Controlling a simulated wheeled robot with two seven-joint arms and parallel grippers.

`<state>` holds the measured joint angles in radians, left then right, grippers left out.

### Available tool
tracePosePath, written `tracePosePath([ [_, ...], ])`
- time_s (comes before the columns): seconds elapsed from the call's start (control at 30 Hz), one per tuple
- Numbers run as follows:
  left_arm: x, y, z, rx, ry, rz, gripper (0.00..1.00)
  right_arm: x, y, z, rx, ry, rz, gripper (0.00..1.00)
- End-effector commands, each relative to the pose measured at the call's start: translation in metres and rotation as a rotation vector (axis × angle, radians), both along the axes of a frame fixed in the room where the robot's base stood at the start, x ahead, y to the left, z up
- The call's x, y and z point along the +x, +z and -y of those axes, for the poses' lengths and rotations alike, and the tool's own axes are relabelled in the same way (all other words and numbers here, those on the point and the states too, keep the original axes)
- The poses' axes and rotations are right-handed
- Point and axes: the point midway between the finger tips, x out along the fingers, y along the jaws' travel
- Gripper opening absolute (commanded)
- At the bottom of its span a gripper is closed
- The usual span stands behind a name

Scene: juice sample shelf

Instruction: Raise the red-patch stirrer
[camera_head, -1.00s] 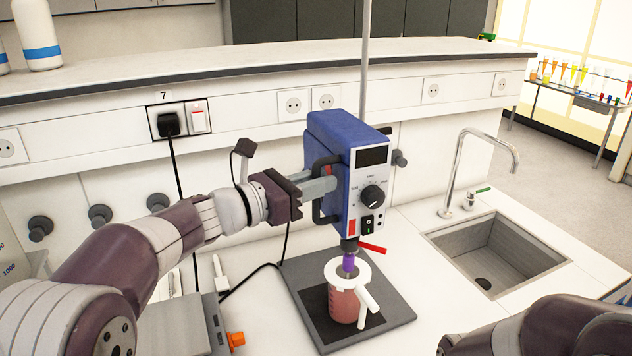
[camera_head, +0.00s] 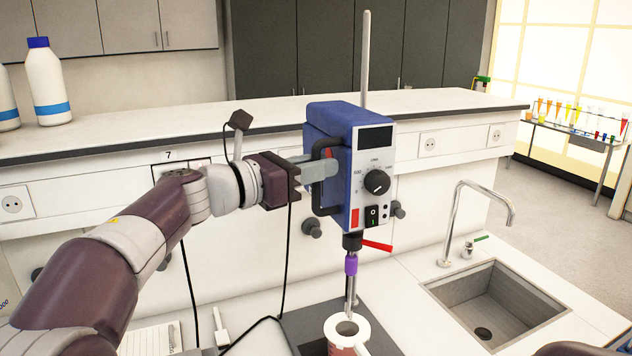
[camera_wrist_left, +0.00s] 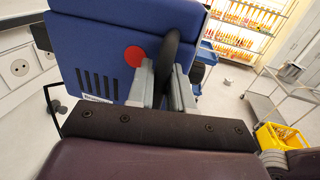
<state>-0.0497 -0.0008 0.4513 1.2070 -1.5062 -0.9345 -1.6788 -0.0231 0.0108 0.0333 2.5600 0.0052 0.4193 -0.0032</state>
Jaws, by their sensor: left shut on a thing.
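The blue stirrer (camera_head: 335,122) hangs upright on a tall metal rod, with a dial and black switch on its front. A round red patch shows on its side in the left wrist view (camera_wrist_left: 134,56). My left gripper (camera_head: 322,170) is shut on the stirrer's black side handle, which also shows in the left wrist view (camera_wrist_left: 171,52). A purple piece (camera_head: 351,264) and thin shaft hang below the stirrer. The shaft reaches down to the mouth of the white-lidded beaker (camera_head: 336,329); I cannot tell whether its tip is inside. My right gripper is out of view.
The dark stand base (camera_head: 300,322) lies under the beaker, partly cut off. A sink (camera_head: 490,300) with a tap (camera_head: 455,215) is at the right. A raised bench shelf (camera_head: 200,130) runs behind. A red lever (camera_head: 378,246) sticks out below the stirrer. Cables hang near my left arm.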

Motion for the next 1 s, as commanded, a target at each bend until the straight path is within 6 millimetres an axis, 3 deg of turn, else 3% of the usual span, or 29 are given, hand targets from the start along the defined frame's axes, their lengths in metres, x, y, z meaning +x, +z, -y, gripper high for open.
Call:
tracePosePath([
  [0.03, 0.0, 0.01, 0.0, -0.001, 0.001, 0.006, 0.0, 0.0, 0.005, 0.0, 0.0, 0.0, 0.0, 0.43],
  [0.2, 0.0, 0.021, 0.0, -0.001, 0.001, 0.004, 0.0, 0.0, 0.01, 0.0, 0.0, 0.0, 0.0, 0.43],
  [0.77, -0.001, 0.031, -0.001, -0.006, 0.002, 0.01, 0.0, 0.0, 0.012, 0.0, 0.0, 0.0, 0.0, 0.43],
  [0.8, -0.001, 0.031, -0.001, -0.005, 0.003, 0.011, 0.27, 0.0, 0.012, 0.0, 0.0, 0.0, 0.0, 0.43],
  [0.83, -0.001, 0.031, -0.001, -0.005, 0.003, 0.011, 0.36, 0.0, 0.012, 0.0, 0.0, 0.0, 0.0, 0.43],
  [1.0, 0.0, 0.028, 0.0, -0.002, 0.001, 0.005, 0.36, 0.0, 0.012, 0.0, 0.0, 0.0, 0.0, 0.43],
])
